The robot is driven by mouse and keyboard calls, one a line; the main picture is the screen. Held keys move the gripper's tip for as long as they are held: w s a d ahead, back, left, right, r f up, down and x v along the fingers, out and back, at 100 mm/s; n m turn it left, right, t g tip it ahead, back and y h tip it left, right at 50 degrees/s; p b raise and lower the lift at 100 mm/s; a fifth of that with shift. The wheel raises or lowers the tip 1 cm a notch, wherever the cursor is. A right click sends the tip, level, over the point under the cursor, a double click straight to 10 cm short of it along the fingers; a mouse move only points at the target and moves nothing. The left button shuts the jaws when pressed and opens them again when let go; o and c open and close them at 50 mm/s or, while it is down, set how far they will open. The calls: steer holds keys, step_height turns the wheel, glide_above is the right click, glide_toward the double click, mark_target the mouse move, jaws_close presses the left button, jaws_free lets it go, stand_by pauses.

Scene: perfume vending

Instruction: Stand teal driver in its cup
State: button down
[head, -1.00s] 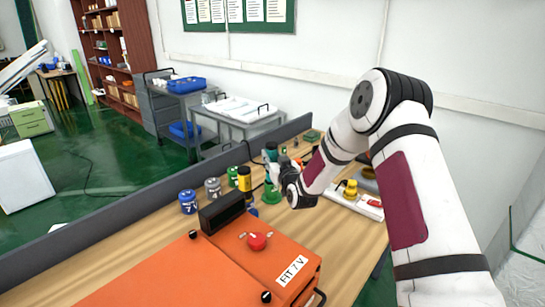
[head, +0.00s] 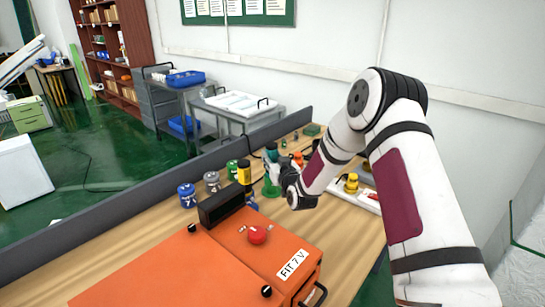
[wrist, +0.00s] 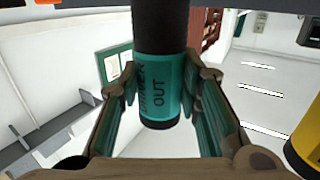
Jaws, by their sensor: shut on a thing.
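A green cup-like piece (head: 271,189) shows right below my gripper. I cannot tell whether the driver's lower end is inside it or above it.
A yellow-and-black cylinder (head: 244,173) stands close left of my gripper; it also shows in the wrist view (wrist: 306,140). Green (head: 231,171), grey (head: 212,182) and blue (head: 187,195) containers stand further left. An orange machine (head: 205,262) fills the bench front. A low grey partition (head: 130,205) runs behind.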

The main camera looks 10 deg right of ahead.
steer(key=shift+f, duration=0.2)
steer(key=c, duration=1.2)
jaws_free()
steer(key=shift+o, duration=0.6)
steer(key=shift+f, duration=0.1)
